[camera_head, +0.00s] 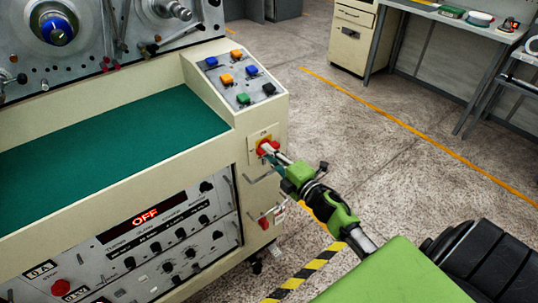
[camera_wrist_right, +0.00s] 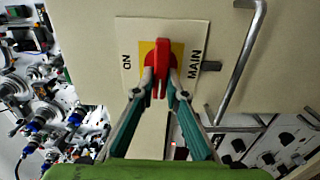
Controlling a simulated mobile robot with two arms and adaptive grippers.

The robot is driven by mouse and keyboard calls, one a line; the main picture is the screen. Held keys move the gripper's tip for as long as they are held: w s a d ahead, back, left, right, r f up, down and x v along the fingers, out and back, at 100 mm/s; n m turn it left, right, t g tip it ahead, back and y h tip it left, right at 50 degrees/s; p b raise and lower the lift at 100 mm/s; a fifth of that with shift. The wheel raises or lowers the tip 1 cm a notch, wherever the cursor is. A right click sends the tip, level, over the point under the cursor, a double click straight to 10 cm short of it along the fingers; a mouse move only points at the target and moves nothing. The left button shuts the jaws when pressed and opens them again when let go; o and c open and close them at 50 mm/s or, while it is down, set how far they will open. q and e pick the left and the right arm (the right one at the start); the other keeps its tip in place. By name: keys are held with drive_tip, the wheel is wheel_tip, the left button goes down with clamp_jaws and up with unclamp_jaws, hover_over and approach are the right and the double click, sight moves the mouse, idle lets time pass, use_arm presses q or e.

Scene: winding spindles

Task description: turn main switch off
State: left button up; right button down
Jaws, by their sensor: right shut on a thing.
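The main switch is a red rotary handle (camera_head: 264,145) on a small cream and yellow plate at the right end of the machine's front. In the right wrist view the red handle (camera_wrist_right: 161,60) stands upright in the picture, on a plate (camera_wrist_right: 128,38) lettered "ON" and "MAIN". My right gripper (camera_head: 271,151) reaches the switch from the lower right. Its two fingers (camera_wrist_right: 160,88) are shut on the red handle, one on each side. The machine's display (camera_head: 145,216) reads "OFF" in red. My left gripper is not in view.
A metal bar handle (camera_wrist_right: 243,60) is close beside the switch. A sloped panel with several coloured buttons (camera_head: 240,78) is above it. The green-topped ledge (camera_head: 110,145) is at left. The floor (camera_head: 350,120) to the right is open up to a workbench (camera_head: 430,15).

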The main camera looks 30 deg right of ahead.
drive_tip(key=shift+n, duration=0.3)
drive_tip(key=c, duration=2)
unclamp_jaws()
drive_tip(key=shift+c, duration=0.2)
drive_tip(key=shift+s, duration=0.1)
drive_tip(key=s, duration=1.1)
drive_tip(key=shift+s+d, duration=0.4)
drive_tip(key=shift+d, duration=0.05)
drive_tip(key=shift+f, duration=0.1)
